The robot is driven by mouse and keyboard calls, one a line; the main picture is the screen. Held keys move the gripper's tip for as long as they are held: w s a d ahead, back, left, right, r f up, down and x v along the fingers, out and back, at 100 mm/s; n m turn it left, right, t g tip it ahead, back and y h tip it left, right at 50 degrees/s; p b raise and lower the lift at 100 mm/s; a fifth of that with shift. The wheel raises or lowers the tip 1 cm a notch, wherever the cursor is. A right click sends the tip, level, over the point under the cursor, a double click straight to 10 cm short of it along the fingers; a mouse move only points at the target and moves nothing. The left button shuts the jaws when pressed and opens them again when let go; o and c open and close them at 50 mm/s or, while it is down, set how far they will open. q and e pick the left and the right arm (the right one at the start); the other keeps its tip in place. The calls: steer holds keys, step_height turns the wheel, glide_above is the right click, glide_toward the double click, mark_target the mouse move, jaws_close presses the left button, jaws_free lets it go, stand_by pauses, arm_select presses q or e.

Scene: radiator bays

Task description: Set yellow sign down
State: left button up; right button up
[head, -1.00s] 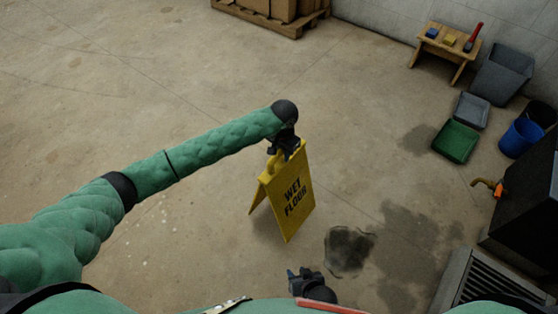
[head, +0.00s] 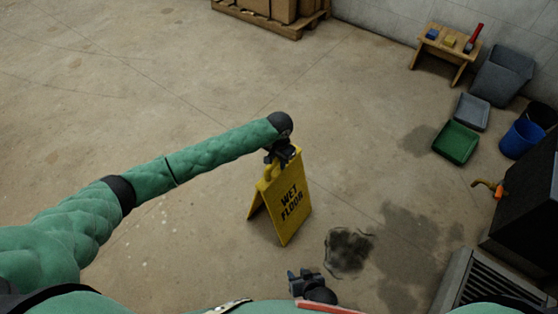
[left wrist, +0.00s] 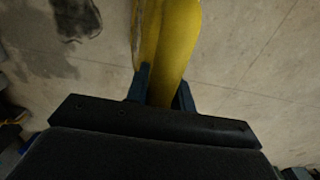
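The yellow wet floor sign (head: 290,207) stands spread in an A shape in the head view, beside a dark wet patch. My left gripper (head: 281,157) is at the top of the sign. In the left wrist view the sign's yellow top (left wrist: 174,50) runs between the two fingers of my left gripper (left wrist: 162,88), which are closed on it. Whether the sign's feet touch the floor is hard to tell. My right gripper (head: 303,278) is low in the head view, away from the sign; its finger gap is too small to judge.
A dark wet patch (head: 348,250) lies right of the sign. A green tray (head: 455,142), a grey tray (head: 472,112), a blue bucket (head: 522,137) and a wooden stool (head: 446,46) stand at the right. A floor grate (head: 470,284) is at lower right. The floor to the left is open.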

arm_select(q)
steer(key=o, duration=0.4)
step_height(320, 180, up, 12)
steer(key=shift+f, duration=0.1)
steer(key=shift+s+d, duration=0.1)
steer(key=s+d+f+n+t+h, duration=0.1)
steer(key=s+d+f+t+h, duration=0.2)
steer(key=s+f, duration=0.45)
steer(key=s+d+f+n+h, duration=0.1)
steer(key=s+d+f+h, duration=0.2)
steer(key=s+d+f, duration=0.45)
steer(key=s+a+f+n+t+y, duration=0.1)
steer(key=s+a+f+t, duration=0.1)
steer(key=s+a+f, duration=0.5)
steer(key=s+a+f+n+t+y, duration=0.1)
steer(key=s+a+f+n+t, duration=0.1)
steer(key=s+a+f, duration=0.5)
steer(key=s, duration=0.6)
steer(key=shift+a+f, duration=0.2)
steer(key=shift+a, duration=0.15)
